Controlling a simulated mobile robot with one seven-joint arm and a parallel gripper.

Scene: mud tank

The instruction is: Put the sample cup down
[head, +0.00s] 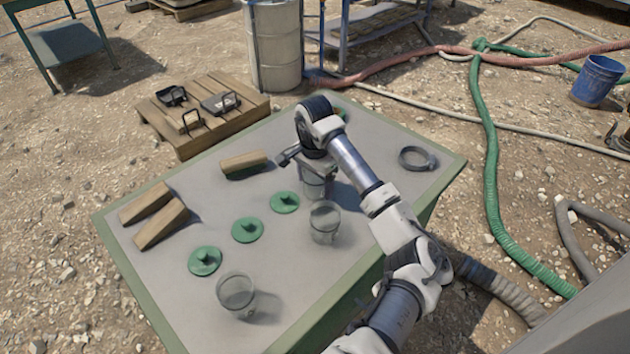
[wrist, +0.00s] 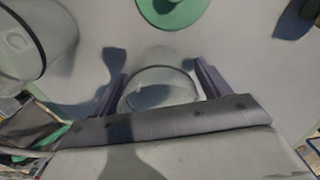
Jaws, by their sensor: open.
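A clear sample cup (head: 313,187) is on the grey-topped table (head: 180,290), directly under my gripper (head: 315,170). In the wrist view, the cup's round rim (wrist: 160,76) lies between the two purple fingers of my gripper (wrist: 160,86). The fingers are spread on either side of it. Whether either finger touches the cup cannot be told. The cup's upper part is hidden by my gripper in the head view. A second clear cup (head: 325,223) stands close in front, also at the left of the wrist view (wrist: 35,40). A third cup (head: 236,293) stands near the front edge.
Several green lids lie on the table, including one (head: 284,202) left of the cup, one (head: 247,230) and one (head: 205,261). A wood-topped block (head: 244,162) and two wooden wedges (head: 160,222) lie farther left. A dark ring (head: 417,158) lies at the right.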

